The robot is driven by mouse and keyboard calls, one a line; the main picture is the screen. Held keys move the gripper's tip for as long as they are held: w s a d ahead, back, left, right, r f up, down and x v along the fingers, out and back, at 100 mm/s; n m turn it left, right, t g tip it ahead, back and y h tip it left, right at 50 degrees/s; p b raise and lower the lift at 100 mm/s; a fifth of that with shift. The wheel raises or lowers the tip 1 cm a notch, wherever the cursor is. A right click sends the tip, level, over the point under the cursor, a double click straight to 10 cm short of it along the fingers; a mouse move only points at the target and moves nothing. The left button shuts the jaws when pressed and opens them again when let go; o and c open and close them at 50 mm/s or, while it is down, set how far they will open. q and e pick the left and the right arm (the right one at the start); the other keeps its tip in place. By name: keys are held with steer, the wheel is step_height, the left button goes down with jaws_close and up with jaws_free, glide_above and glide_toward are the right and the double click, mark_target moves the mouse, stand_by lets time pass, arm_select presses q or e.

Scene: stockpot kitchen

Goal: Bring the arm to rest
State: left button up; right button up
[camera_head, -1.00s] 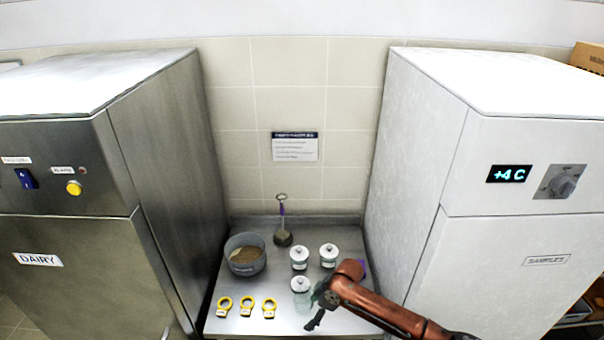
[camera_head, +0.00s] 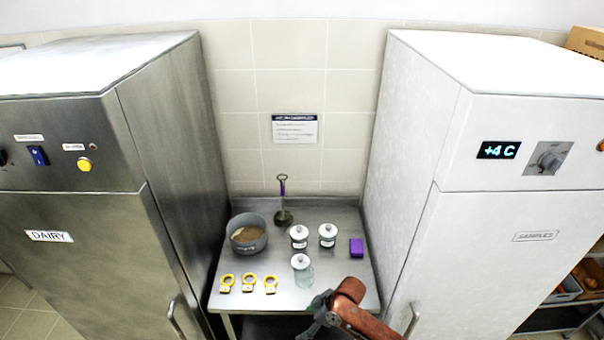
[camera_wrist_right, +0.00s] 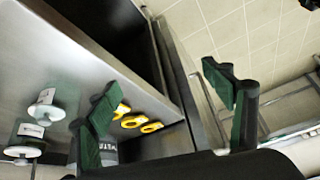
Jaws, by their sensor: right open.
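My right arm comes in from the bottom right of the head view. Its gripper (camera_head: 318,318) is at the front edge of the steel table (camera_head: 335,292), a little in front of the nearest jar. In the right wrist view the two green-padded fingers of the right gripper (camera_wrist_right: 165,110) stand wide apart with nothing between them. My left gripper is not in view.
The dairy cabinet (camera_head: 80,265) stands left, the samples cabinet (camera_head: 500,270) right.

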steer(key=s+d+m+t+h, duration=0.1)
steer(key=s+d+m+h, duration=0.2)
steer(key=s+d+m, duration=0.85)
steer(key=s+d+m+t+h, duration=0.1)
steer(key=s+d+m+h, duration=0.2)
steer(key=s+d, duration=1.75)
steer(key=s+a+f+b+x, duration=0.1)
steer(key=s+b+x, duration=0.2)
steer(key=x, duration=1.3)
steer(key=s+a+f+b+x, duration=0.1)
steer(key=s+b+x, duration=0.2)
steer(key=x, duration=1.3)
arm_select(q)
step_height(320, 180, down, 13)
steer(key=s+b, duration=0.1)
steer(key=b, duration=0.6)
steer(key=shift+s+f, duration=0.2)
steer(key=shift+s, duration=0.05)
arm_select(e)
steer(key=s+f+g, duration=0.1)
steer(key=s+f, duration=0.9)
steer(key=f, duration=0.4)
steer(key=s+f+n+g, duration=0.1)
steer(key=s+f, duration=0.9)
steer(key=f, duration=0.4)
steer(key=shift+d, duration=0.3)
steer(key=shift+f+n, duration=0.1)
steer(key=shift+n, duration=0.15)
